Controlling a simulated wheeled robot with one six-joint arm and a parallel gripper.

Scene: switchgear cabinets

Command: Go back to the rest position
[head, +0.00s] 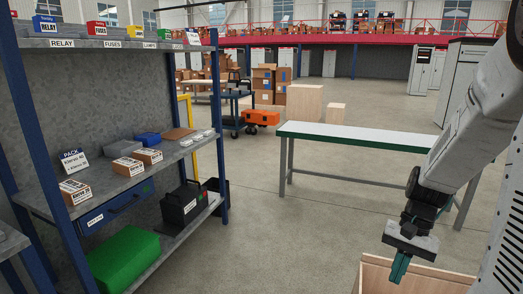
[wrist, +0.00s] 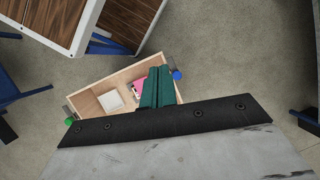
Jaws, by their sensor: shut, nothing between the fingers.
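My gripper (head: 399,268) hangs from my arm at the right of the head view, pointing down above a wooden box (head: 445,284). Its teal fingers (wrist: 157,88) are together and hold nothing that I can see. In the wrist view the open box (wrist: 88,99) lies below the fingers. A white block (wrist: 111,101) and a pink item (wrist: 137,89) are inside it. The fingers hide part of the box's right side. Whether they reach below its rim is unclear.
A shelf rack (head: 128,192) with small boxes, a green bin (head: 123,262) and a black case (head: 184,203) stands at left. A white-topped table (head: 355,136) stands behind the box. Open floor (head: 275,235) lies between rack and box. A wood-topped unit (wrist: 125,20) shows in the wrist view.

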